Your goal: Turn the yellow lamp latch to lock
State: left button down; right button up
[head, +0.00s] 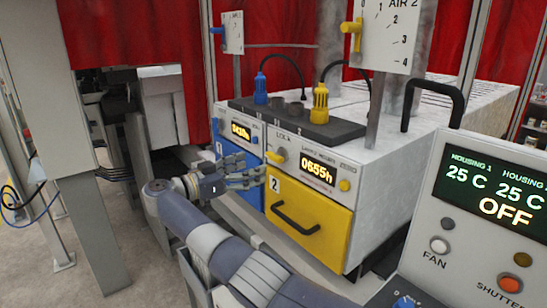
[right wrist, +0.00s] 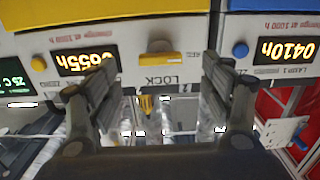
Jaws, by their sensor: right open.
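The yellow lamp latch (head: 277,155) is on the white front panel of the lamp housing, just below the word LOCK and left of the 0655h display. In the right wrist view the latch (right wrist: 163,58) shows as a wide yellow knob, between and beyond the two fingertips. My right gripper (head: 258,176) is open and empty, in front of the panel, a little below and left of the latch in the head view. Its fingers (right wrist: 160,75) straddle the latch in the wrist view; I cannot tell whether they touch anything. My left gripper is not in view.
The yellow drawer (head: 310,222) with a black handle is below the latch. The blue unit (head: 238,175) and its blue knob (right wrist: 240,50) are beside it. Another yellow knob (head: 345,185) sits right of the display (head: 318,169). A control box (head: 490,205) stands at the right.

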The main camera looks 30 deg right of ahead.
aim_at(271, 159)
jog(key=d+p, duration=0.1)
jog(key=d, duration=0.4)
jog(key=d+p, duration=0.1)
jog(key=d, duration=0.1)
jog(key=shift+w+d+r+p, duration=0.15)
jog(key=shift+w+d+p, duration=0.1)
jog(key=shift+d+p, duration=0.15)
jog(key=shift+w+d, duration=0.1)
jog(key=shift+d, duration=0.4)
jog(key=c, duration=1.1)
